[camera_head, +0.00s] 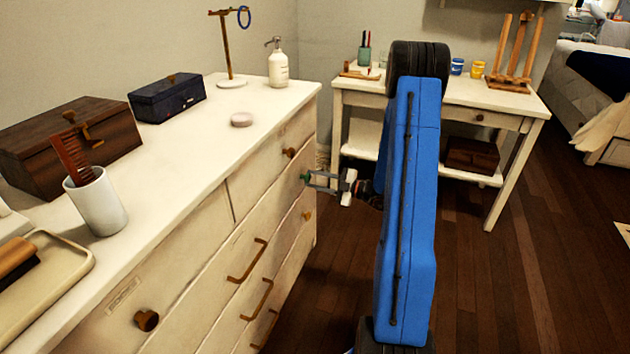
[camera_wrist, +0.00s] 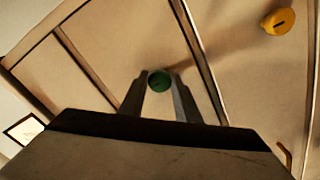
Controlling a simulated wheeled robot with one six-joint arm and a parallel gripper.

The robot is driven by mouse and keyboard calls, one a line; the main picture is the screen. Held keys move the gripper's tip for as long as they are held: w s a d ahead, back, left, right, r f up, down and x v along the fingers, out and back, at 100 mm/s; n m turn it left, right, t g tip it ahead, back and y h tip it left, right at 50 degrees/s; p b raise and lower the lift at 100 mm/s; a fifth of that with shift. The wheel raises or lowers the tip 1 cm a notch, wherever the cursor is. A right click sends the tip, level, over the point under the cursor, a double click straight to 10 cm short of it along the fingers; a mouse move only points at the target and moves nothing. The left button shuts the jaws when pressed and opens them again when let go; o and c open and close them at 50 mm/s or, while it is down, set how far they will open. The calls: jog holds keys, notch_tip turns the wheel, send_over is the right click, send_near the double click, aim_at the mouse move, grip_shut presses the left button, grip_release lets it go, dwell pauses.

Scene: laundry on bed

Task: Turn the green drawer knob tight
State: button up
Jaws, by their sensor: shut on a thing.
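The green drawer knob (camera_wrist: 159,82) is on a drawer front of the white dresser (camera_head: 270,167). In the wrist view it sits between the tips of my gripper (camera_wrist: 160,90), which is shut on it. In the head view my gripper (camera_head: 312,179) reaches left from my blue arm to the dresser front, and a bit of green (camera_head: 304,178) shows at its tips. A dark mark crosses the knob's face; whether the knob is tight cannot be told.
A yellow knob (camera_wrist: 279,21) is on a nearby drawer front; a brown knob (camera_head: 290,152) is above. Bar handles (camera_head: 248,262) stick out lower left. A white desk (camera_head: 445,92) stands behind my arm. Wooden floor (camera_head: 500,300) at right is clear.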

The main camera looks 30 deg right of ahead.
dwell(0.4)
jog(key=o, duration=1)
jog(key=shift+d, duration=0.1)
jog(key=v, duration=1.7)
jog(key=shift+s+d+f, duration=0.1)
jog(key=shift+s, duration=0.05)
